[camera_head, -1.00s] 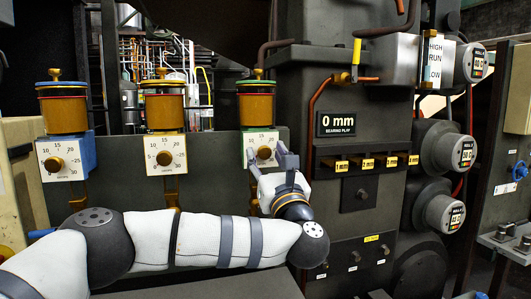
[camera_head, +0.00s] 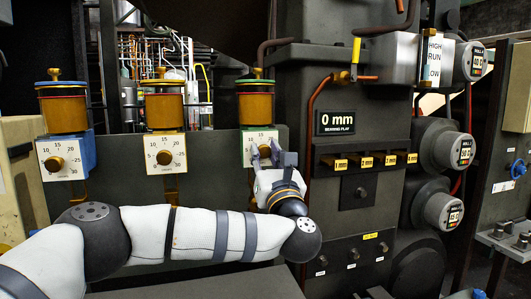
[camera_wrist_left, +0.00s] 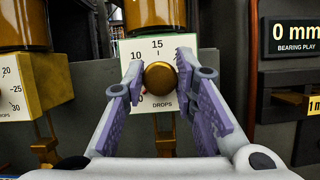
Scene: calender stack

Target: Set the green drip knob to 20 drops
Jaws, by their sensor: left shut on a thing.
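The green drip unit is the third oiler, with a green rim and an amber glass (camera_head: 256,103). Its white dial plate (camera_head: 251,136) has a green top edge. My left gripper (camera_head: 265,152) reaches this dial from below and is shut on its brass knob. In the left wrist view the round knob (camera_wrist_left: 160,78) sits between the two purple-padded fingers (camera_wrist_left: 160,88). The marks 10 and 15 and the word DROPS show around it. The fingers hide the right-hand numbers, and I cannot make out where the knob points. My right gripper is not in view.
A yellow-edged dial (camera_head: 165,142) and a blue-edged dial (camera_head: 52,147) with similar knobs are to the left. On the right are a bearing play display (camera_head: 337,122) reading 0 mm, several yellow-tagged slots (camera_head: 366,161) and round roll gauges (camera_head: 465,151).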

